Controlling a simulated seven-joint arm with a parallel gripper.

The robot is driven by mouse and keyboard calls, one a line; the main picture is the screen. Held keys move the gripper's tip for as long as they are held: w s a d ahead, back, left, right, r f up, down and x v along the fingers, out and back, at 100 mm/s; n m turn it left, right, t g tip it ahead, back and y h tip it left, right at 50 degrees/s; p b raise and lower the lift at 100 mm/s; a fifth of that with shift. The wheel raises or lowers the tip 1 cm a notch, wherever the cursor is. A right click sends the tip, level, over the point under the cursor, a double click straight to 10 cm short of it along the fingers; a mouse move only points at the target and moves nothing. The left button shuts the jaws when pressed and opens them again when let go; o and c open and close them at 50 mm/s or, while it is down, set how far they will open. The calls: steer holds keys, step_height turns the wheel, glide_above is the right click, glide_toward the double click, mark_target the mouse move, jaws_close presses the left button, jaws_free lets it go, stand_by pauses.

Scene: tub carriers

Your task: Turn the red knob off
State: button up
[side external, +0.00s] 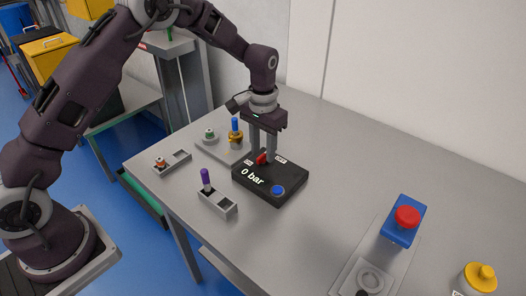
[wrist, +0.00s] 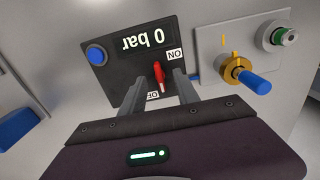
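The red knob (side external: 261,158) is on a black box (side external: 284,187) whose display reads "0 bar". In the wrist view the red knob (wrist: 159,72) lies between an ON label (wrist: 175,55) and an OFF label (wrist: 152,96). I cannot tell exactly which label it points to. My gripper (side external: 263,154) reaches down over the box. In the wrist view my gripper (wrist: 159,80) is open, with one finger on each side of the knob and gaps visible between. The wrist view shows the box upside down.
A blue button (side external: 277,190) is on the same box. A plate with a blue-handled yellow valve (side external: 236,138) stands close behind. A red button on a blue box (side external: 404,225) is at right. The table between is clear.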

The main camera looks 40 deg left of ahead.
mark_target(263, 154)
step_height(263, 154, up, 6)
steer(key=shift+f, duration=0.1)
steer(key=s+a+r+t, duration=0.1)
steer(key=s+r+t, duration=0.2)
steer(key=s+r, duration=1.4)
steer(key=s+f+t, duration=0.1)
steer(key=s+t, duration=0.1)
steer(key=s, duration=1.3)
steer(key=shift+s+a+t, duration=0.2)
steer(key=shift+a+t, duration=0.1)
steer(key=shift+a, duration=0.15)
